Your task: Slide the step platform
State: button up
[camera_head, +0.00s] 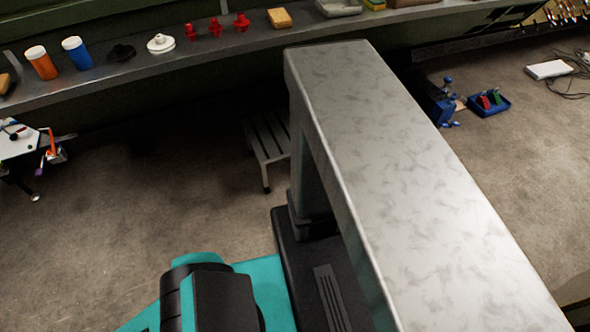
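The step platform (267,139) is a small low stand with a slatted grey top and thin legs. It stands on the floor in the middle of the view, near the dark base of the bench. Its right side is hidden behind the large pale metal beam of my own body. My gripper is not in view, so its place relative to the platform cannot be told.
A long grey shelf (140,72) holds bottles, red parts and other small items. A white-topped object with orange parts (20,142) stands at the far left. A blue tray (489,104) and a white box with cables (548,69) lie right. Floor left of the platform is clear.

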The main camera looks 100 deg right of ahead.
aim_at(268, 134)
jog(key=z, duration=0.1)
jog(key=i, duration=0.3)
jog(key=z, duration=2.6)
jog(key=i, duration=0.15)
jog(key=u, duration=0.7)
